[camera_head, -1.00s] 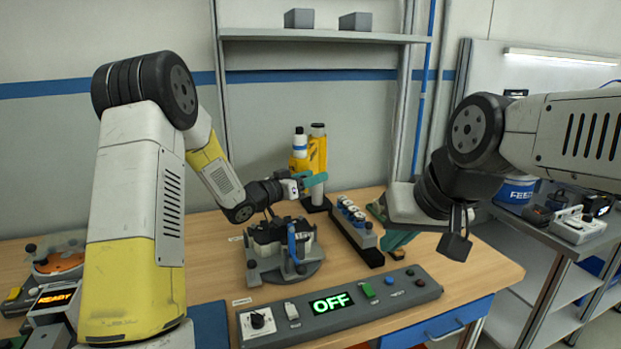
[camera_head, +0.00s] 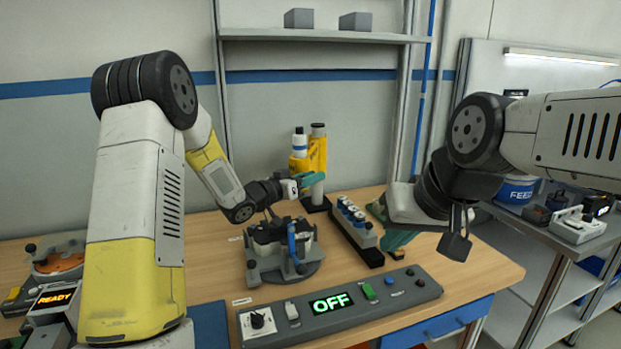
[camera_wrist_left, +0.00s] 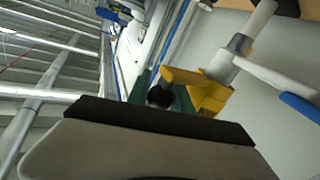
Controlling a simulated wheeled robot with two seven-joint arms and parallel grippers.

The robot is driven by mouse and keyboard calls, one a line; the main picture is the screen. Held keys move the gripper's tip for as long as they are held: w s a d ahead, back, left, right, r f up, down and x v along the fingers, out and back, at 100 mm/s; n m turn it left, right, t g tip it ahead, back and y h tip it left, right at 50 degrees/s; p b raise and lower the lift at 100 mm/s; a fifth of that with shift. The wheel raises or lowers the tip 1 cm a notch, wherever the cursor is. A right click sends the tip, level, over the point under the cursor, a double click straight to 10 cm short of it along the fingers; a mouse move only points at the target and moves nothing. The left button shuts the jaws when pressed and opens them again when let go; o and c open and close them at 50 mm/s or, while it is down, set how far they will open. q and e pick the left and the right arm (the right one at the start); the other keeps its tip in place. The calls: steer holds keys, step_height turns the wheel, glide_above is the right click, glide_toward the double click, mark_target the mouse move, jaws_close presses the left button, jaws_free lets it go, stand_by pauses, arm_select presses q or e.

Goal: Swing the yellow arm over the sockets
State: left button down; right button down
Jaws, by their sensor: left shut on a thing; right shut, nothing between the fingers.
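The yellow arm (camera_head: 318,153) stands upright on a dark-based post at the back of the bench. In the left wrist view its yellow part (camera_wrist_left: 207,92) runs to a dark round knob (camera_wrist_left: 160,97) by my green fingers. My left gripper (camera_head: 314,180) is shut at the arm's front; the exact grip is partly hidden. Which part holds the sockets is unclear; a dark rack (camera_head: 369,256) with several white-and-blue cylinders stands to the right, and a round grey fixture (camera_head: 305,268) is in front. My right gripper (camera_head: 394,243) is shut, empty, and partly hidden behind my right wrist.
A control panel (camera_head: 375,312) with a green OFF display lies along the front of the bench. A small unit (camera_head: 55,299) at left shows READY. A grey side table (camera_head: 560,240) stands at right. Bare wood (camera_head: 475,275) shows at the bench's right end.

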stand_by(0.8)
arm_select(q)
steer(key=w+d+n+t+y, duration=0.2)
steer(key=d+n+t+y, duration=0.1)
steer(key=d, duration=0.8)
steer(key=w+d+n+t+y, duration=0.2)
steer(key=d+n+y, duration=0.3)
steer(key=d+y, duration=0.3)
steer(key=w+d, duration=0.1)
steer(key=d, duration=0.2)
steer(key=shift+w+t, duration=0.3)
steer(key=shift+t, duration=0.1)
steer(key=shift+d, duration=0.1)
steer(key=c, duration=1.5)
jaws_free()
steer(key=o, duration=0.4)
steer(key=shift+w+d+f, duration=0.1)
steer(key=shift+d, duration=0.05)
steer(key=shift+c, duration=0.2)
